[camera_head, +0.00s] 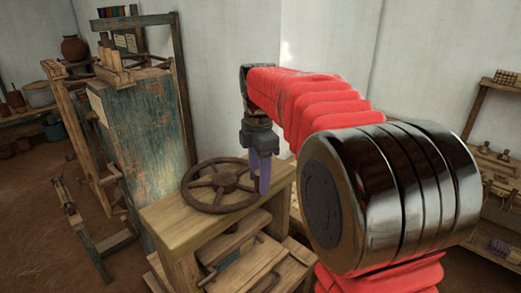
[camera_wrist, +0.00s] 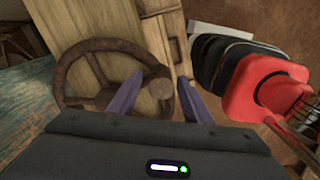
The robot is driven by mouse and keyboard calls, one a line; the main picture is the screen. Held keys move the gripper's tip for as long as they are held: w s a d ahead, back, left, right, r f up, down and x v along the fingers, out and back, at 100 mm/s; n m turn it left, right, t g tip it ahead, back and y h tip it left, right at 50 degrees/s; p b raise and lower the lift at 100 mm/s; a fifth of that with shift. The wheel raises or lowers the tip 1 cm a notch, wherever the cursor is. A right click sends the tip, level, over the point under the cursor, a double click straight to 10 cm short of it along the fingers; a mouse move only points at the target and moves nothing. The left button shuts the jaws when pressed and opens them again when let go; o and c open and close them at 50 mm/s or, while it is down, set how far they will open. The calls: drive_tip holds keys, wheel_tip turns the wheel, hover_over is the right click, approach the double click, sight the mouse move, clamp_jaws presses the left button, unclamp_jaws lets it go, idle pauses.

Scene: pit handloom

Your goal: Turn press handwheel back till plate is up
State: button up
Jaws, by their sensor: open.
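The press handwheel (camera_head: 218,183), brown and spoked, lies flat on top of the wooden press (camera_head: 174,218). It also shows in the wrist view (camera_wrist: 62,72). My gripper (camera_head: 261,188) points down at the wheel's right edge, its purple fingers apart. In the wrist view, the fingers (camera_wrist: 159,78) stand on either side of a round knob (camera_wrist: 157,88) at the wheel's rim. I cannot tell whether they touch it. In the head view my fingers hide the knob. I cannot make out the plate or its height among the boards below.
A worn green wooden loom frame (camera_head: 142,130) stands close left of the press. Shelves with small goods (camera_head: 497,160) stand along the right wall. Pots and a pan (camera_head: 38,94) sit on a shelf at far left. Bare floor shows at the lower left.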

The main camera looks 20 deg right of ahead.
wheel_tip(320, 180, up, 12)
drive_tip(key=shift+r, duration=0.2)
idle(0.4)
idle(0.4)
drive_tip(key=s+a+f+m+t, duration=0.2)
drive_tip(key=s+a+f+m, duration=0.1)
drive_tip(key=s+f+m, duration=0.5)
drive_tip(key=s+a+f+m+t, duration=0.3)
drive_tip(key=s+f+m, duration=0.6)
drive_tip(key=s, duration=0.6)
drive_tip(key=shift+s+a+m+t, duration=0.15)
drive_tip(key=shift+a+m+t, duration=0.15)
drive_tip(key=shift+a+m, duration=0.35)
idle(0.9)
drive_tip(key=shift+c, duration=0.4)
